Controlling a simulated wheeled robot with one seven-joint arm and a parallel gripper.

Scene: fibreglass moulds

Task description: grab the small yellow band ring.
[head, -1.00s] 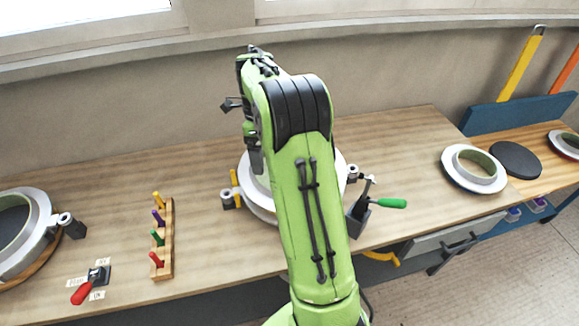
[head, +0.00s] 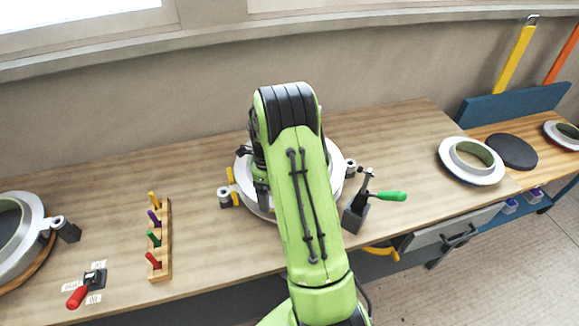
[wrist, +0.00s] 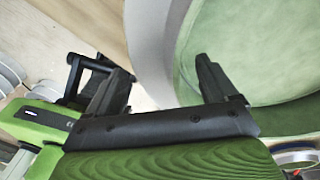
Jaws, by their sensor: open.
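I cannot make out a small yellow band ring in either view. My gripper (wrist: 163,84) is open in the wrist view, with its two dark fingers spread and nothing held between them. The pale grey rim (wrist: 155,45) of a mould passes behind the gap between the fingers. The mould's green inner surface (wrist: 250,50) fills the upper right, behind the right finger. In the head view my arm covers most of the middle mould (head: 340,165) and hides the fingertips.
A peg rack (head: 161,250) with coloured pegs stands left of the middle mould. A green-handled clamp (head: 390,196) stands at its right. Another mould (head: 12,265) lies far left, a flanged ring (head: 472,176) at right.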

